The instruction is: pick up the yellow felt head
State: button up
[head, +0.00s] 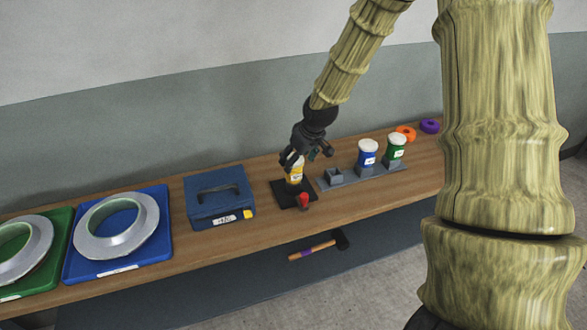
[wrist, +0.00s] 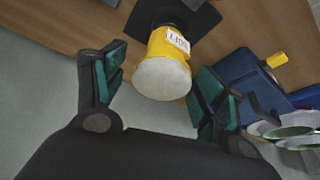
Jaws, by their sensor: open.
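The yellow felt head (head: 294,174) stands upright on a black square plate (head: 284,187) on the wooden bench. It is a short yellow cylinder with a white label and a pale round felt top. My gripper (head: 305,158) is open just over it in the head view and partly hides its top. In the wrist view the yellow felt head (wrist: 165,70) lies between the two teal-padded fingers, its pale top towards the camera. Gaps show between it and both fingers.
A small red object (head: 303,200) stands at the plate's front corner. To the right, a grey rack (head: 357,180) holds a blue head (head: 367,157) and a green head (head: 396,150), beside an empty grey socket (head: 333,176). A blue case (head: 219,200) stands left.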

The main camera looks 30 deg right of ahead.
aim_at(293, 173)
jog(key=shift+p+x, duration=0.85)
jog(key=shift+x, duration=1.7)
jog(key=shift+s+a, duration=0.15)
jog(key=c, duration=1.1)
jog(key=shift+r, duration=0.1)
